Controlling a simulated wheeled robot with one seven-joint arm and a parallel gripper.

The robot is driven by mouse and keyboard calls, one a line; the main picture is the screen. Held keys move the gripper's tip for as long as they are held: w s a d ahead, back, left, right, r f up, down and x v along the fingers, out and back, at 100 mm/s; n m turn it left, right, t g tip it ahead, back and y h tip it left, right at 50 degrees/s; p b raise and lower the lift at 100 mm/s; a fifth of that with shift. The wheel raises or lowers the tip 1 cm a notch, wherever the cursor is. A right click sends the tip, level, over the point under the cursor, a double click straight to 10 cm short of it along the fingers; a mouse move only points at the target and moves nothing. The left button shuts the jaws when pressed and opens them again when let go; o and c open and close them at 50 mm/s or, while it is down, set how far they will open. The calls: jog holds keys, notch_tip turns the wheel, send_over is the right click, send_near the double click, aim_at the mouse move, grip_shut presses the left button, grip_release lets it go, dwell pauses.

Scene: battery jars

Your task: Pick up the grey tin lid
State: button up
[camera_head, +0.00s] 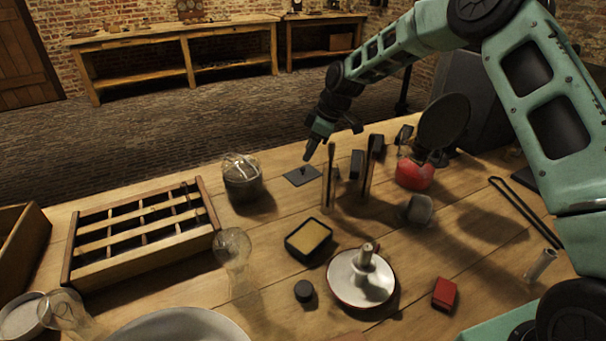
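A flat, dark grey square piece with a small knob (301,176), which looks like the grey tin lid, lies on the wooden table behind the middle. My gripper (331,143) hangs above and slightly to the right of it. Its two fingers are spread apart and nothing shows between them. The left fingertip appears just above the lid's far right side; I cannot tell the exact height. An open dark tin (292,249) with a yellowish inside stands nearer the front.
Upright wooden pieces (329,178) stand close to the right of the lid. A lidded glass jar (242,182) stands to its left. A slatted wooden crate (150,263) is farther left. A white dish with a candlestick (346,288) and a red box (444,293) are in front.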

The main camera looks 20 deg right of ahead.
aim_at(303, 168)
jog(key=shift+s+d+p+x, duration=0.1)
jog(key=shift+d+p+x, duration=0.1)
jog(key=shift+x, duration=1.3)
jog(key=shift+s+d+p+x, duration=0.1)
jog(key=shift+p+x, duration=0.1)
jog(key=shift+x, duration=1.3)
jog(key=shift+f, duration=0.1)
grip_shut()
